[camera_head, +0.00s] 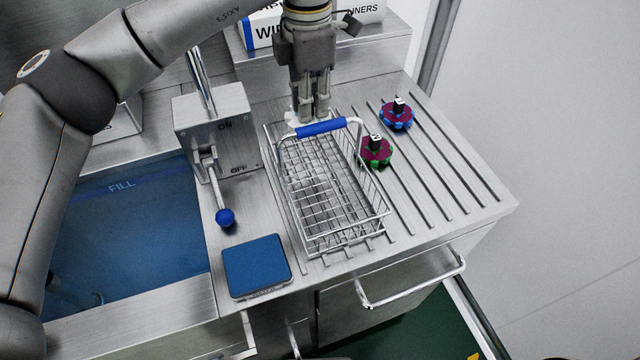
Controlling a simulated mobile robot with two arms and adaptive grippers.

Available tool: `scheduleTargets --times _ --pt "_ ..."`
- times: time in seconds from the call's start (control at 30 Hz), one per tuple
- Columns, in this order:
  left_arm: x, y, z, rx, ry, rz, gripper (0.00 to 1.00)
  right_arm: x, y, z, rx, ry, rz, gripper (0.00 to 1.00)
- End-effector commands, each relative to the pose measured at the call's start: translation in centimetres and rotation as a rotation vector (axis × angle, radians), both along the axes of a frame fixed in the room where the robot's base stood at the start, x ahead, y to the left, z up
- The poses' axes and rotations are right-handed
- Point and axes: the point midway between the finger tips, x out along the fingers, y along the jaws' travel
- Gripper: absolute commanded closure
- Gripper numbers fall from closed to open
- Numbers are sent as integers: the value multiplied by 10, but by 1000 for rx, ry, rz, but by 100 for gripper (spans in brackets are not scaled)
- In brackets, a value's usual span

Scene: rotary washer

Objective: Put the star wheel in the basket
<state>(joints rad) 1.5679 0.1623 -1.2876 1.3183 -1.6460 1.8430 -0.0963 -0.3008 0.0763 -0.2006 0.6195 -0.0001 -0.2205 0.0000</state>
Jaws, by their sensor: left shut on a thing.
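A wire basket (331,192) with a blue-gripped handle (321,128) stands on the grooved metal counter and looks empty. A star wheel (376,152) with a maroon top and green rim lies just right of the basket. Another star wheel (397,115), maroon with a blue rim, lies farther back right. My left gripper (309,117) points down at the basket's far end, just behind the handle. It is shut on a small whitish thing, mostly hidden by the fingers and handle; I cannot tell its shape. My right gripper is not in view.
A lever with a blue knob (225,217) and a blue-topped square pad (256,266) are left of the basket. A blue-filled basin (130,250) lies farther left. A wipes box (262,30) stands on a raised ledge behind.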

Motion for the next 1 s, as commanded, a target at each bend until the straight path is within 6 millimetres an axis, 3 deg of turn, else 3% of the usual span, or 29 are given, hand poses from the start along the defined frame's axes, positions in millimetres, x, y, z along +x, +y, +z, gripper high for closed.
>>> scheduleTargets --times 0.3,0.7,1.0 --pt "-1 0 -52 1 3 0 100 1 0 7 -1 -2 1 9" --pt "-1 0 -95 1 3 1 100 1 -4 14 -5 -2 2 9" --pt "0 0 -101 0 0 0 100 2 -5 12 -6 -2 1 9"
